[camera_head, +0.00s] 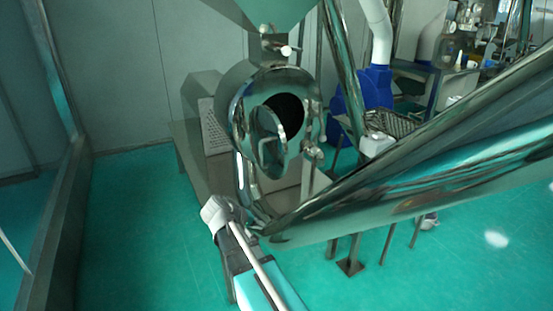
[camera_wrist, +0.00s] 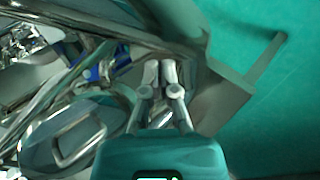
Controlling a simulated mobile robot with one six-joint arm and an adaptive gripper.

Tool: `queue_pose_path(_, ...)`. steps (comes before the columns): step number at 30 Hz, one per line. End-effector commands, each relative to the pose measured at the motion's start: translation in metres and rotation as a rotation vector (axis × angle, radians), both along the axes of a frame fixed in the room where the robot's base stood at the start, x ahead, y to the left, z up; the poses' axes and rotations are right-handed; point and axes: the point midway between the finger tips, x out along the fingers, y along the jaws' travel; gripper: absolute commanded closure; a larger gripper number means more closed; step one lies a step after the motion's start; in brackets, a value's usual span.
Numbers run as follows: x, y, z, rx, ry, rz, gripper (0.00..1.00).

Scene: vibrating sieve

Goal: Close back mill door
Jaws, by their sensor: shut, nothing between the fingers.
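The mill (camera_head: 240,88) is a shiny round steel housing below a green-tinted hopper, with a dark round opening facing the camera. Its door (camera_head: 268,142), a polished oval plate with a loop handle, stands swung out and covers only the lower left of the opening. In the wrist view the door (camera_wrist: 38,150) and its handle (camera_wrist: 80,139) fill the lower left. My gripper (camera_wrist: 161,72) shows there with its fingertips together and nothing between them, to the right of the door and apart from the handle in the picture.
A large shiny steel pipe (camera_head: 420,165) crosses the right side in the head view, close to my arm. A blue machine (camera_head: 374,88) and a wire basket (camera_head: 392,122) stand behind it. The green floor (camera_head: 135,230) is clear at left.

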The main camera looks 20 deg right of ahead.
Motion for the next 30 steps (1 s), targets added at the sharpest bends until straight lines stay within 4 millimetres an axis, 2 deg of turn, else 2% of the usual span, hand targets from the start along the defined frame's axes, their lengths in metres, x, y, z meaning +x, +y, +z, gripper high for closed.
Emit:
queue_pose_path(1, 0.015, -0.003, 0.012, -0.063, -0.01, 0.013, 1.0)
queue_pose_path(6, 0.049, -0.011, 0.053, -0.292, -0.044, 0.054, 1.0)
queue_pose_path(15, 0.095, -0.006, 0.117, -0.62, -0.091, 0.119, 1.0)
queue_pose_path(21, 0.106, -0.001, 0.135, -0.711, -0.104, 0.136, 1.0)
queue_pose_path(30, 0.107, -0.001, 0.137, -0.723, -0.105, 0.137, 1.0)
